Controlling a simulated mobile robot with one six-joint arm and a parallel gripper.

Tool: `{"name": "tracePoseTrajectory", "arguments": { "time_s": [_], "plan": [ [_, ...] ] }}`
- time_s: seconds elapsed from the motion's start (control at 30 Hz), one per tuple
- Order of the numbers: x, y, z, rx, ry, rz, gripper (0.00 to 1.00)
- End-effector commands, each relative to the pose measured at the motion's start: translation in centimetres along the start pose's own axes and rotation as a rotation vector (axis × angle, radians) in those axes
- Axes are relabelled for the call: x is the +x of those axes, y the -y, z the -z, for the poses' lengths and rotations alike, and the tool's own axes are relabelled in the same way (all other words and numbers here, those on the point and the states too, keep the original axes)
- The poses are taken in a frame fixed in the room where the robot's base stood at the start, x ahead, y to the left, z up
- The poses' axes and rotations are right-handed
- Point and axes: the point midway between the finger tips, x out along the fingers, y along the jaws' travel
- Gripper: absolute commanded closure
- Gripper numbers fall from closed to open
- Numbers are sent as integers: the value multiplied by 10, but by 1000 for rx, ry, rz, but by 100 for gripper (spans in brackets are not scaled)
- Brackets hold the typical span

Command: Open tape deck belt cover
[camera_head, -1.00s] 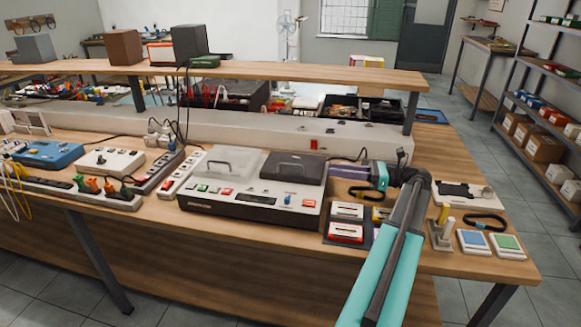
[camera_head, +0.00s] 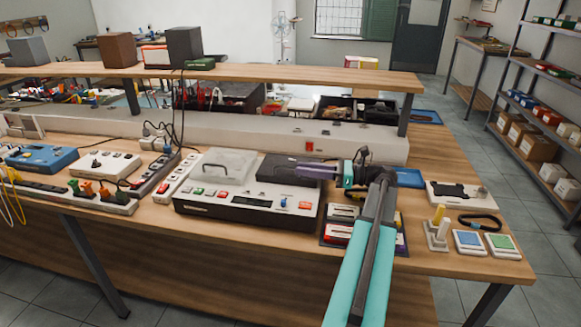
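The tape deck (camera_head: 250,205) is a white unit with a dark front panel on the bench. On its top left is a clear lid (camera_head: 226,165) with a dark handle. On its top right is a flat dark cover (camera_head: 275,172), which looks lowered; I take it for the belt cover. My gripper (camera_head: 304,172), purple and dark, reaches in from the right over the dark cover, where a handle showed earlier. It hides that handle and the cover's right part. I cannot tell whether it touches the handle or whether its fingers are open.
Cassettes (camera_head: 338,234) lie on a dark mat right of the deck, partly behind my arm. A black belt loop (camera_head: 480,222), blue and green pads and a stand (camera_head: 437,235) are further right. Power strips and a blue device (camera_head: 42,158) are at left. A raised shelf (camera_head: 220,76) runs behind.

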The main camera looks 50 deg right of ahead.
Motion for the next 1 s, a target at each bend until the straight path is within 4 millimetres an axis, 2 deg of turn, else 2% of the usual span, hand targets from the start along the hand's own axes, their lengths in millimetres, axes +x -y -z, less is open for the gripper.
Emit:
{"name": "tracePoseTrajectory", "arguments": {
  "time_s": [0.2,0.4,0.8,0.83,0.97,1.0],
  "plan": [
    [32,-1,0,0,0,-1,74],
    [50,0,0,0,0,-1,74],
    [56,0,0,0,0,-1,74],
    [56,0,0,0,0,-1,75],
    [56,0,0,0,0,-1,97],
    [56,0,0,0,0,-2,100]
  ]
}}
